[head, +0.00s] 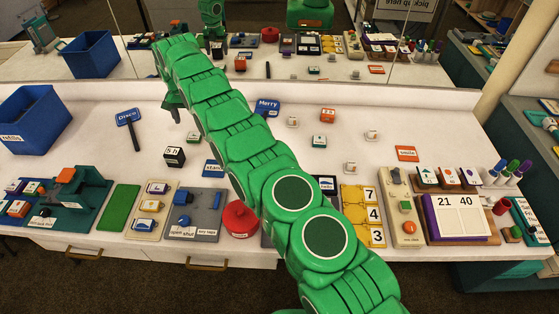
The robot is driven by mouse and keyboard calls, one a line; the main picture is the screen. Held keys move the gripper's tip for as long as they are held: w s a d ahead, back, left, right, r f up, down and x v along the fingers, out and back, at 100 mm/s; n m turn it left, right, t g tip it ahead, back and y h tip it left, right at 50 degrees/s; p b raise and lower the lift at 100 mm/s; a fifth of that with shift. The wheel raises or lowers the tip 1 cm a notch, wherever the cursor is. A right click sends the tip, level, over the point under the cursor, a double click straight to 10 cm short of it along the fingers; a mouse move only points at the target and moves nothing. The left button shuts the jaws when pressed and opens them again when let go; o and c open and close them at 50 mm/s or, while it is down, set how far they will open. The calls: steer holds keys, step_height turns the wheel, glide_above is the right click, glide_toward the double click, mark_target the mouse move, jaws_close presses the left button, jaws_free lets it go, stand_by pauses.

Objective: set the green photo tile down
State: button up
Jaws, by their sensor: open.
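A small tile with a green body and a pale, marked top (319,141) lies on the white counter, right of my arm; it may be the green photo tile, but its picture is too small to read. My gripper (173,111) is at the far left end of my green arm, low over the back left of the counter. It is open, and I see nothing between its fingers. It is well left of that tile and apart from it. My arm crosses the middle of the counter and hides part of it.
Near the tile lie an orange tile (327,115), a white piece (373,135) and a blue "Merry" sign (267,106). A "Disco" paddle (129,118) and a black cube (174,156) are near my gripper. A blue bin (34,117) stands left. A mirror (110,60) lines the back.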

steer(key=shift+d, duration=0.1)
steer(key=s+d+r, duration=0.1)
steer(key=d+r, duration=1.2)
steer(key=d, duration=0.3)
steer(key=s+d+r, duration=0.5)
steer(key=d, duration=0.3)
steer(key=s+d+r, duration=0.4)
steer(key=s+d, duration=0.1)
steer(key=d, duration=0.3)
steer(key=s+d+r+g, duration=0.1)
steer(key=s+d+r, duration=0.2)
steer(key=s+d, duration=0.65)
steer(key=s+d+f, duration=0.1)
steer(key=s+d, duration=0.2)
steer(key=s, duration=0.7)
steer(key=s+d+f, duration=0.2)
steer(key=s+d, duration=0.1)
steer(key=s, duration=0.8)
steer(key=s+d+f, duration=0.1)
steer(key=s+d, duration=0.2)
steer(key=s, duration=0.8)
steer(key=shift+f+g, duration=0.25)
steer(key=shift+g, duration=0.15)
